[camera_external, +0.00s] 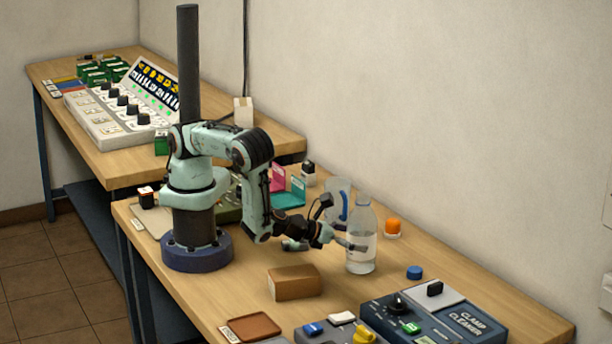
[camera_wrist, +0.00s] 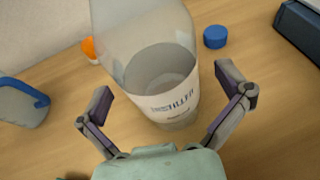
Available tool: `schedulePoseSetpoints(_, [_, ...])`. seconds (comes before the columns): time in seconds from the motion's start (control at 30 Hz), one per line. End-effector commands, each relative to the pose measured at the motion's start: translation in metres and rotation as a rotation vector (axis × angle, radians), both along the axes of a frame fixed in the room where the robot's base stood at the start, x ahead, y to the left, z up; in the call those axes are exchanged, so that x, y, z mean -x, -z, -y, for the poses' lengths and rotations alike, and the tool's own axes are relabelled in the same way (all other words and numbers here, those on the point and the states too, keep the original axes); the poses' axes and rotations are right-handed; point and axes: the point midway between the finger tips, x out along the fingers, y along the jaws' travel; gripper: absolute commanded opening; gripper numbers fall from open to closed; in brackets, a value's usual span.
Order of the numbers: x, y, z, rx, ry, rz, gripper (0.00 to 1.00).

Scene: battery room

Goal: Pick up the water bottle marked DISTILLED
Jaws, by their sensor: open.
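The clear water bottle (camera_external: 361,240) stands upright on the wooden table, with a white label. In the wrist view the bottle (camera_wrist: 150,60) is large and close, and its label shows part of the word DISTILLED. The bottle has no cap visible at its top in the external view. My gripper (camera_wrist: 162,98) is open, with one finger on either side of the bottle's lower front. In the external view my gripper (camera_external: 330,243) is low, at the left side of the bottle.
A blue cap (camera_external: 414,272) and an orange object (camera_external: 393,227) lie near the bottle. A jug with a blue handle (camera_external: 338,200) stands behind it. Bare table surrounds the bottle's base.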

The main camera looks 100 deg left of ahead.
Motion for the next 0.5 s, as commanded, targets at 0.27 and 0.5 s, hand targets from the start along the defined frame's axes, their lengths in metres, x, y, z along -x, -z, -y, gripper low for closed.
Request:
schedulePoseSetpoints(0.27, [-0.0103, 0.0042, -0.0069, 0.001, 0.001, 0.001, 1.0])
schedulePoseSetpoints(0.5, [-0.01, 0.0041, -0.0068, 0.002, -0.001, 0.001, 0.62])
